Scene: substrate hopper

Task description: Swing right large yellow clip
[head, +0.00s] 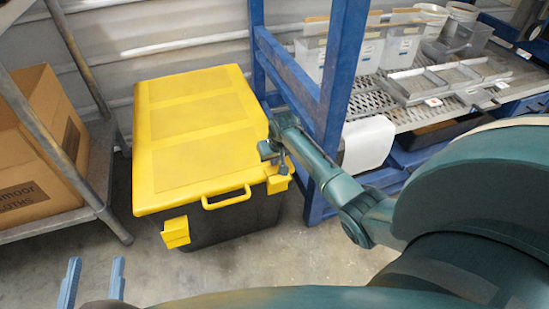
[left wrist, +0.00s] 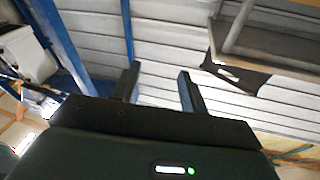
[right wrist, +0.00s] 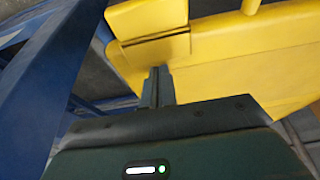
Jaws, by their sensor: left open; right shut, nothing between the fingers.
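A black hopper box with a yellow lid (head: 200,130) stands on the floor, its lid down. The left yellow clip (head: 175,232) is on its front. The right large yellow clip (head: 278,184) is at the front right corner, and it also shows in the right wrist view (right wrist: 150,30). My right gripper (head: 268,150) is shut and empty, close to the right clip; its fingers show just below the clip in the right wrist view (right wrist: 158,75). I cannot tell whether they touch it. My left gripper (head: 93,270) is open and empty, low at the left, away from the box.
A blue rack post (head: 340,80) stands close to the right of the box, beside my right arm. A perforated shelf (head: 400,110) holds bins and metal trays. A cardboard box (head: 40,140) sits on a metal rack at the left. Floor in front is clear.

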